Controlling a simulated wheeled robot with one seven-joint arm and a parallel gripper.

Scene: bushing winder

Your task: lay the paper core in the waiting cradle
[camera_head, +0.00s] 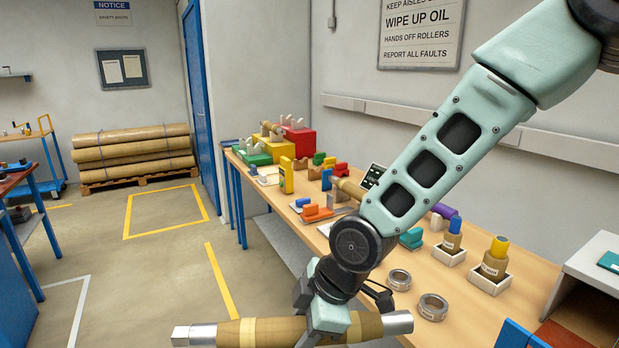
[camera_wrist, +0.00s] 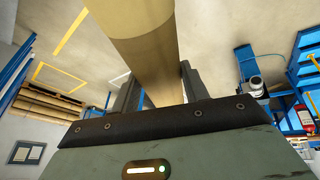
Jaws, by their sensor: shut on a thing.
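The paper core (camera_head: 265,331) is a brown tube with lighter bands and silver metal ends. My gripper (camera_head: 328,322) is shut on it near its middle and holds it about level, at the front of the head view, off the table's near left edge. In the wrist view the core (camera_wrist: 145,45) runs between the two fingers. Pale cradle-like supports stand on red (camera_head: 299,142), yellow (camera_head: 280,150) and green (camera_head: 256,157) blocks at the table's far end. A brown roll (camera_head: 270,130) lies by them. I cannot tell which cradle is the waiting one.
The wooden table (camera_head: 468,322) carries several coloured blocks, two metal rings (camera_head: 432,307) and two wrapped bushings (camera_head: 491,267) in white trays. My arm hides part of the table's middle. A white-topped cabinet (camera_head: 596,270) stands at right.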

